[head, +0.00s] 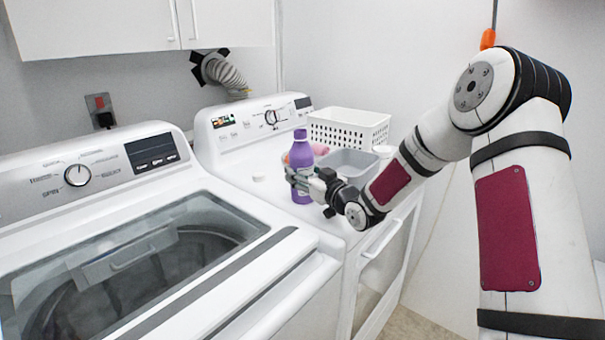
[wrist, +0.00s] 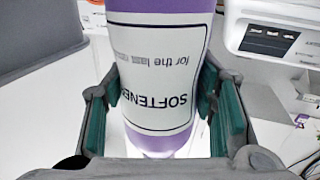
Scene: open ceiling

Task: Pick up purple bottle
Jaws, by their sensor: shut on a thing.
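The purple bottle (head: 301,160) stands upright over the top of the dryer, with a purple cap. In the wrist view the bottle (wrist: 160,75) shows a white label reading "SOFTENER" and fills the space between the green-padded fingers. My gripper (head: 300,182) is shut on its lower middle, coming from the right. In the wrist view the fingers of my gripper (wrist: 165,115) lie on both sides of the bottle. I cannot tell whether the bottle's base touches the dryer top.
A grey bin (head: 347,163) is right behind the bottle, and a white perforated basket (head: 348,128) stands at the back. Something pink shows partly behind the bottle. The washer (head: 290,262) with a glass lid is at the left. The dryer top (head: 240,165) left of the bottle is mostly clear.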

